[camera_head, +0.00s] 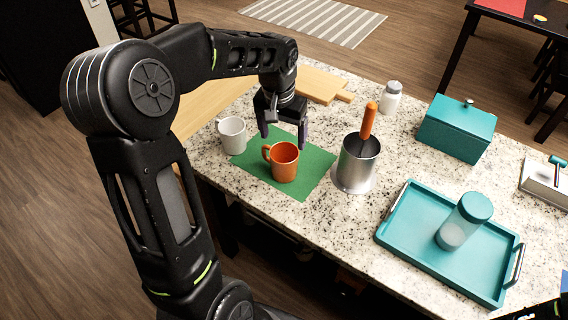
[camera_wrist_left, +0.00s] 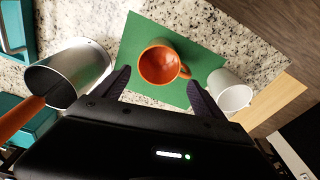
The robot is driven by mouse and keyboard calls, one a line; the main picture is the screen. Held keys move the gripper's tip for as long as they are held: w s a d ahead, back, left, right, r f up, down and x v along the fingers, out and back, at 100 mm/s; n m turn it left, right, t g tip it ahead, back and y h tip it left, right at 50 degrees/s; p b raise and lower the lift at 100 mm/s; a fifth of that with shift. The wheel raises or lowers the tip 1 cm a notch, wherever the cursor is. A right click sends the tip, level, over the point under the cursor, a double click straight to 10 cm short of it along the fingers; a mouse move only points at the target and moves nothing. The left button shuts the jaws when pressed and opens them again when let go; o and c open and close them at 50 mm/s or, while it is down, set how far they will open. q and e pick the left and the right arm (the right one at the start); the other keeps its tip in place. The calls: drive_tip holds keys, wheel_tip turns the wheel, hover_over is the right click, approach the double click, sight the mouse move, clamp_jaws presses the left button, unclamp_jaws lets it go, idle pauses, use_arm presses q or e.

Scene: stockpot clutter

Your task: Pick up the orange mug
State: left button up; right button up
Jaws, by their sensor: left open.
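The orange mug (camera_head: 284,162) stands upright on a green mat (camera_head: 318,164) on the granite counter, its handle toward the left in the head view. My left gripper (camera_head: 284,140) is open and empty, pointing down above and just behind the mug. In the left wrist view the mug (camera_wrist_left: 160,65) shows from above, beyond and between the two fingertips (camera_wrist_left: 158,82), with its handle toward the right finger. The fingers look apart from it. My right gripper is not clearly in view; only a dark part shows at the lower right corner of the head view.
A white mug (camera_head: 233,136) stands close left of the orange one. A metal pot (camera_head: 355,172) with an orange-handled tool (camera_head: 368,120) stands to the right. A teal tray (camera_head: 405,235) holds a jar (camera_head: 464,222). A white bottle (camera_head: 390,97), teal box (camera_head: 456,130) and wooden boards (camera_head: 318,84) stand farther back.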

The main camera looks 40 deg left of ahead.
sight(285, 154)
use_arm(q)
drive_tip(key=shift+w+f, duration=0.15)
drive_tip(key=shift+f, duration=1.15)
drive_tip(key=shift+w+f+p, duration=0.15)
drive_tip(key=shift+f+p, duration=0.1)
drive_tip(key=shift+f, duration=1.1)
drive_tip(key=shift+w+f+p, duration=0.1)
drive_tip(key=shift+f+p, duration=0.15)
drive_tip(key=shift+f, duration=1.05)
drive_tip(key=c, duration=1.4)
drive_tip(key=shift+r, duration=0.1)
wheel_tip(285, 154, up, 10)
drive_tip(key=shift+b, duration=0.35)
